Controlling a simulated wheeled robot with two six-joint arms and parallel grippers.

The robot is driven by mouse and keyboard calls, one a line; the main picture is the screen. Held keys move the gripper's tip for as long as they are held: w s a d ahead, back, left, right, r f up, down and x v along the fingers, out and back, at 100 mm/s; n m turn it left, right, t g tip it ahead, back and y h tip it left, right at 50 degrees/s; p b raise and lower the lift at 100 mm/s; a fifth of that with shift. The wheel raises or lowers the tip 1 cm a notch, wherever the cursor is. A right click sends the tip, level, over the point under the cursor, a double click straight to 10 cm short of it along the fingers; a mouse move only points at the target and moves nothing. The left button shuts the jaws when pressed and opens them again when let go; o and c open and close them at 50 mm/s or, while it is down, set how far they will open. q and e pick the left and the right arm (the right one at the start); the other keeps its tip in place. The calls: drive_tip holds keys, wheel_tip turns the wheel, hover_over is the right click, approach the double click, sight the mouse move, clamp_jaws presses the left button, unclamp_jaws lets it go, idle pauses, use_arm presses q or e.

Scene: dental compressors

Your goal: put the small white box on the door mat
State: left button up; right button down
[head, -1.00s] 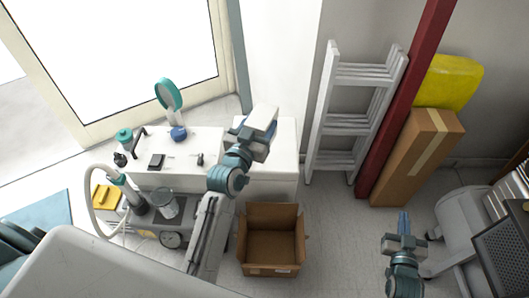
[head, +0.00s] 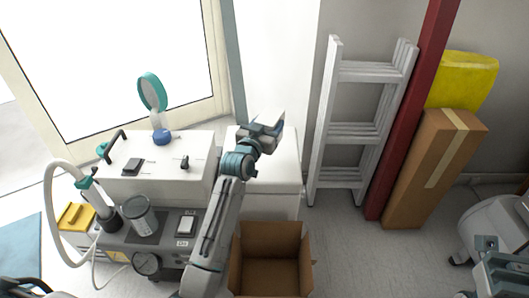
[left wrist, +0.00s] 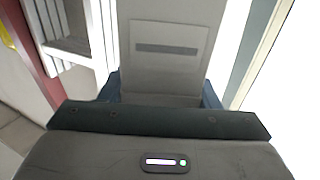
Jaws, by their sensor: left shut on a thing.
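The small white box (head: 271,119) is held at the end of my left arm, above the white cabinet. My left gripper (head: 262,132) is shut on it and partly hides it. In the left wrist view the box (left wrist: 168,75) fills the middle as a pale block with a grey-striped label, between the blue fingers. A blue mat (head: 20,252), which looks like the door mat, lies on the floor at the far left, well apart from the box and cut off by the picture edge. My right gripper (head: 487,244) is at the lower right; its jaws are unclear.
A white counter unit (head: 150,180) with a mirror and compressor equipment (head: 145,235) stands between the box and the mat. An open cardboard box (head: 270,262) is on the floor below. A white ladder (head: 355,130), red post (head: 412,110) and tall carton (head: 435,170) stand right.

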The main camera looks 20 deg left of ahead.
use_arm(q)
wheel_tip(320, 180, down, 8)
drive_tip(key=b, duration=0.3)
drive_tip(key=shift+f, duration=0.2)
drive_tip(key=shift+r, duration=0.15)
drive_tip(key=shift+f, duration=0.2)
drive_tip(key=o, duration=1.1)
drive_tip(key=shift+c, duration=0.2)
drive_tip(key=shift+r, duration=0.1)
